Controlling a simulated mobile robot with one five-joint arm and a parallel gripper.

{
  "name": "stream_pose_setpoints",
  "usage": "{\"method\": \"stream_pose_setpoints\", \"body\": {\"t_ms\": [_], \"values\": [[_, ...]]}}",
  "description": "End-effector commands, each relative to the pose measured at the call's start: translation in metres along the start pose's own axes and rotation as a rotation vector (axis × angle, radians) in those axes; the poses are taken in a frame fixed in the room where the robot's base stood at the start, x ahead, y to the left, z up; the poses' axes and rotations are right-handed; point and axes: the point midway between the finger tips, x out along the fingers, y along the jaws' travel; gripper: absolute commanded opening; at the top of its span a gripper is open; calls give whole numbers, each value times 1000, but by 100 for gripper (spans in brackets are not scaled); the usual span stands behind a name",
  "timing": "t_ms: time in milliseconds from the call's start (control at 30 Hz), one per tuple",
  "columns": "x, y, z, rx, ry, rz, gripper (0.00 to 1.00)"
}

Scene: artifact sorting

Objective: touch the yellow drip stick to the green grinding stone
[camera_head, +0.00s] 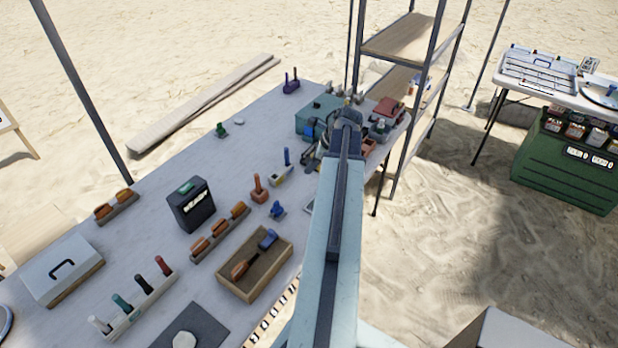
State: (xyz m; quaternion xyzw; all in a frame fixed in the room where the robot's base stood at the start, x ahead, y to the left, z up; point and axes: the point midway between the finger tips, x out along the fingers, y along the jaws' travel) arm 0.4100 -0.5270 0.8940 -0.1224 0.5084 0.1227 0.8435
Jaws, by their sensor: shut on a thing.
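My gripper (314,152) is over the right part of the long grey table, partly hidden behind my arm. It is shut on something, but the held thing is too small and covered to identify. I cannot make out a yellow drip stick for certain. A small green piece (221,131) stands on the table's far left side, left of my gripper and well apart from it. It may be the green grinding stone; its shape is too small to be sure.
A teal case (318,116) stands close behind my gripper. A pale block with a blue stick (282,174), an orange piece (259,190), a black box (190,205) and a wooden tray (281,278) stand nearer. Table around the green piece is mostly clear. A shelf rack (405,38) rises behind.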

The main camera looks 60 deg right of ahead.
Motion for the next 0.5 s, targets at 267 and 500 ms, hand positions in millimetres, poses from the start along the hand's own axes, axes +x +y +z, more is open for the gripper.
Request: {"method": "stream_pose_setpoints", "body": {"t_ms": [267, 500], "values": [[-6, 53, -1, -86, -135, 132, 0], [-2, 54, -2, -84, -140, 136, 0]]}}
